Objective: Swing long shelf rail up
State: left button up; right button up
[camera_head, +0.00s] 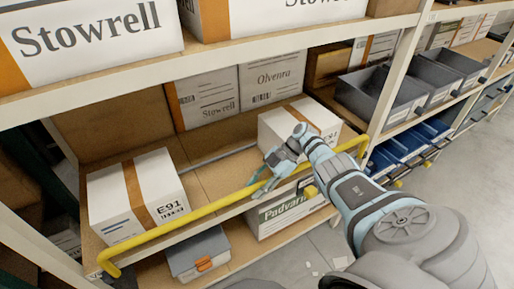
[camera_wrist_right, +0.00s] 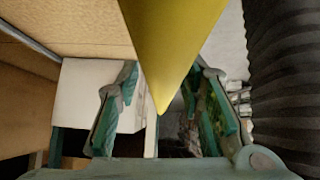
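The long yellow rail (camera_head: 200,213) runs along the front of the middle shelf, low across the shelf edge, with bent ends at the left and right. My right gripper (camera_head: 264,174) is at the rail, right of its middle, reaching in from the right. In the right wrist view the rail (camera_wrist_right: 166,45) runs between the two spread fingers of my right gripper (camera_wrist_right: 162,112). Gaps show on both sides of the rail, and I see no finger pressed on it. My left gripper is not in view.
On the shelf behind the rail stand a white carton marked E91 (camera_head: 108,207) and another taped carton (camera_head: 275,128) close to my gripper.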

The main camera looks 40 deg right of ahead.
jog(key=v, duration=1.2)
jog(key=shift+f, duration=0.1)
